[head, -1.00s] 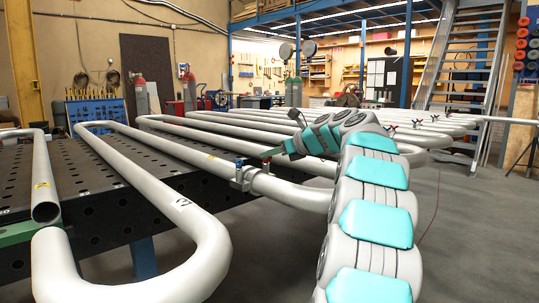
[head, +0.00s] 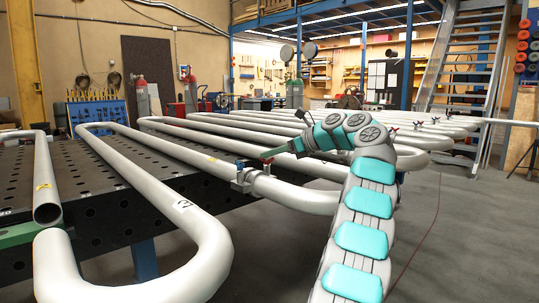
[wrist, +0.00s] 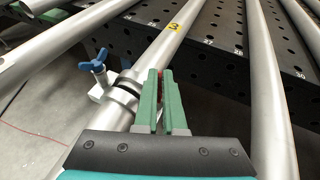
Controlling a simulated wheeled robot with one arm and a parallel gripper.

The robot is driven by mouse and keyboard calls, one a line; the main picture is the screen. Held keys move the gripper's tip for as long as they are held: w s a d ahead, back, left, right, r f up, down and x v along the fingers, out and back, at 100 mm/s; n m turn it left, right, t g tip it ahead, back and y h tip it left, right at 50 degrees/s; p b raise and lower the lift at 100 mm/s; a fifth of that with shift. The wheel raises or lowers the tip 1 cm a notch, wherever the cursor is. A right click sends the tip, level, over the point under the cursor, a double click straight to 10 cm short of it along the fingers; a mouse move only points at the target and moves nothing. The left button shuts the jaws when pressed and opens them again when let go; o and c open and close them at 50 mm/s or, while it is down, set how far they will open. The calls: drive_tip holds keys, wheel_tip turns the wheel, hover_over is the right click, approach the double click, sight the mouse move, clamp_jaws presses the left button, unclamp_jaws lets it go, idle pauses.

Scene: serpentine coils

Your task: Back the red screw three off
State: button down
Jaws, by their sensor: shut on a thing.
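My gripper (wrist: 161,82) has its two green fingers close together in the wrist view, with a sliver of the red screw (wrist: 161,76) showing between them. The fingers hide most of the screw. A metal clamp (wrist: 108,94) sits around a grey pipe (wrist: 163,52) just left of the fingers. A blue screw (wrist: 94,63) stands out on the clamp's left side. The pipe carries a yellow tag marked 3 (wrist: 177,27). In the head view, my gripper (head: 268,155) is at the right side of the clamp (head: 243,180), whose blue screw (head: 239,164) shows; the red screw is not clear there.
Long grey pipe coils (head: 185,215) run across a black perforated table (head: 95,205). More coils with small red and blue screws (head: 418,126) lie farther back.

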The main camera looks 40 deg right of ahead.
drive_tip(key=shift+s+d+f, duration=0.2)
drive_tip(key=shift+d+f, duration=0.05)
drive_tip(key=shift+f, duration=0.1)
drive_tip(key=c, duration=1.1)
unclamp_jaws()
drive_tip(key=shift+o, duration=0.5)
drive_tip(key=shift+a, duration=0.1)
drive_tip(key=shift+s+d+r, duration=0.2)
drive_tip(key=shift+s+d, duration=0.1)
drive_tip(key=shift+s, duration=0.15)
drive_tip(key=s+d, duration=0.5)
drive_tip(key=s, duration=0.5)
drive_tip(key=shift+s+d, duration=0.25)
drive_tip(key=shift+s, duration=0.1)
